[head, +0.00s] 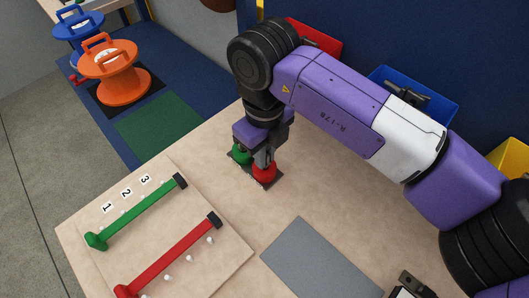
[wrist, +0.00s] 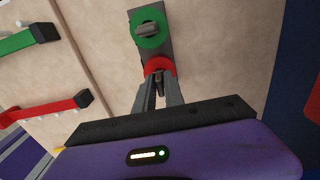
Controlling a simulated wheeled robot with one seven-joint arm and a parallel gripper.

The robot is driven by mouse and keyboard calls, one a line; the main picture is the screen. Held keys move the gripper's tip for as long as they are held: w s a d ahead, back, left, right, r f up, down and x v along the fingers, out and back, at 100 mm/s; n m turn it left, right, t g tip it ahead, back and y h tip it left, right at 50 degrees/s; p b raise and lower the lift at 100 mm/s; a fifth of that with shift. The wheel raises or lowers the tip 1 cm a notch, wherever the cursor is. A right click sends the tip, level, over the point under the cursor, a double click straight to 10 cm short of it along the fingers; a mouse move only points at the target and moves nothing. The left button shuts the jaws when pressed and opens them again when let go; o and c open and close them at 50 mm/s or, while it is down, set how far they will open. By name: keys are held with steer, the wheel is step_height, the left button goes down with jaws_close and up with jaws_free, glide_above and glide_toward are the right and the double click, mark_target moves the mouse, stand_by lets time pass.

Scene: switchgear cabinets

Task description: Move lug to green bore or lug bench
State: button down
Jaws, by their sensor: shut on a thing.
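A dark plate (head: 270,182) on the wooden bench top (head: 220,130) carries a round green piece (head: 241,154) and a round red piece (head: 264,173). In the wrist view, a grey block-like part shows at the middle of the green piece (wrist: 148,39). My gripper (head: 262,158) points down at the red piece. In the wrist view, my gripper (wrist: 159,80) has its fingers close together beside the red piece (wrist: 157,65), shut on a small dark part (wrist: 160,88) that looks like the lug. The fingers hide most of it, and I cannot tell whether it touches the red piece.
A board (head: 190,218) at left holds a green bar (head: 140,212), a red bar (head: 172,256), white pegs and number labels. A grey mat (head: 320,262) lies in front. Red (head: 315,36) and blue (head: 428,88) bins stand behind. Bench top between board and mat is clear.

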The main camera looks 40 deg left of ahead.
steer(key=shift+r, duration=0.25)
steer(key=shift+r+p, duration=1.1)
steer(key=shift+r, duration=0.75)
